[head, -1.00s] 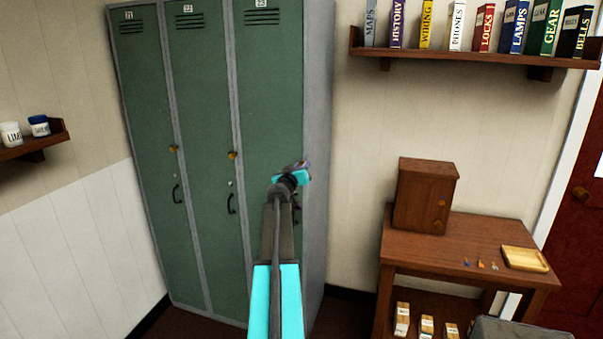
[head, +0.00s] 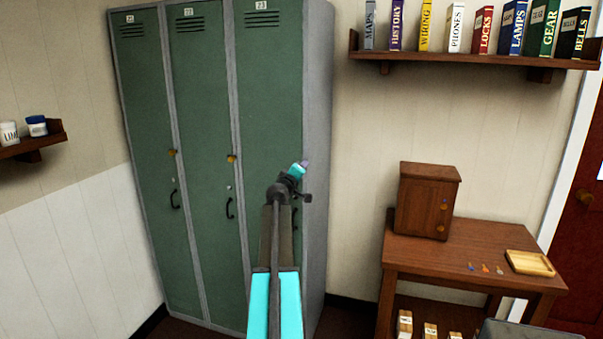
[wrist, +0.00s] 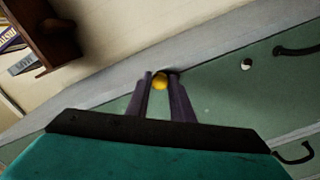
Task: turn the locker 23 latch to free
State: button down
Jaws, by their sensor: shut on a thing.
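Locker 23 (head: 270,90) is the rightmost of the green lockers in the head view, its door shut. In the wrist view, its yellow latch (wrist: 160,83) shows between the two purple fingers of my gripper (wrist: 161,82). The gripper is shut on the latch, and the fingers hide part of it. In the head view my gripper (head: 303,166) is at the right edge of locker 23's door, and my arm hides the latch. The turn of the latch cannot be told.
Lockers 21 (head: 148,120) and 22 (head: 203,110) stand to the left, with brass latches and dark handles. A wooden table (head: 440,255) with a small cabinet (head: 426,200) and a tray (head: 529,263) stands at right. A bookshelf (head: 470,62) hangs above.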

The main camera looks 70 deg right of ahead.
jog(key=n, duration=0.6)
jog(key=shift+n, duration=0.3)
dwell(0.4)
jog(key=c, duration=1.6)
grip_release()
jog(key=shift+o, duration=0.2)
jog(key=shift+a, duration=0.2)
jog(key=a+b, duration=0.2)
jog(key=a, duration=1.1)
jog(key=shift+s+a+b, duration=0.25)
jog(key=shift+s+b, duration=0.1)
jog(key=shift+b, duration=0.05)
